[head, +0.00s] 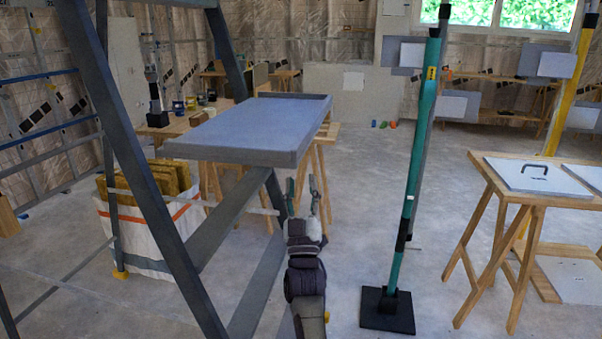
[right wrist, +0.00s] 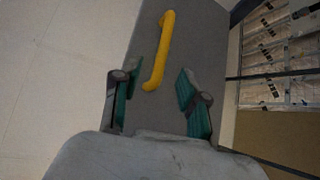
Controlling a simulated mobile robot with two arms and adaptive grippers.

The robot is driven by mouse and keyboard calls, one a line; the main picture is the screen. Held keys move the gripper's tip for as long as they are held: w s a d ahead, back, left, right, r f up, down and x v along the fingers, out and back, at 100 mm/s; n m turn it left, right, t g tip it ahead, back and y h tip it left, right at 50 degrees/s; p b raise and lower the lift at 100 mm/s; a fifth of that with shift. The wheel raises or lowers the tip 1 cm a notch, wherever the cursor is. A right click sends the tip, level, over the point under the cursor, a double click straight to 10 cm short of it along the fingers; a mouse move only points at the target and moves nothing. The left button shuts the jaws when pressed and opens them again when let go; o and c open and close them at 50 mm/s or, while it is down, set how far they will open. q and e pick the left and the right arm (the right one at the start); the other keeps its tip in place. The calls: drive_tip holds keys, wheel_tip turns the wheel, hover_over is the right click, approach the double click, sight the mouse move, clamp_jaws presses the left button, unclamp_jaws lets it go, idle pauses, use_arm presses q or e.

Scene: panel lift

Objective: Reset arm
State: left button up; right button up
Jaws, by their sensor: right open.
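My right arm rises from the bottom of the head view. My right gripper (head: 304,192) is open and empty, with its fingers pointing away from me, just right of the grey frame (head: 178,200) and below the grey tray-like platform (head: 250,128). In the right wrist view its two teal-padded fingers (right wrist: 160,98) stand apart. A yellow bar handle (right wrist: 162,50) on a dark grey surface (right wrist: 190,35) shows beyond and between them. The gripper is not closed around the handle; whether a finger touches the surface is unclear. My left gripper is not in view.
A teal post (head: 419,150) on a black base (head: 387,310) stands right of my arm. A wooden trestle table (head: 492,179) with white panels is at the right. A white bag (head: 150,232) of yellow-brown blocks lies behind the frame.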

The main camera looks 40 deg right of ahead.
drive_tip(key=shift+a+f, duration=0.1)
drive_tip(key=shift+f, duration=0.05)
idle(0.4)
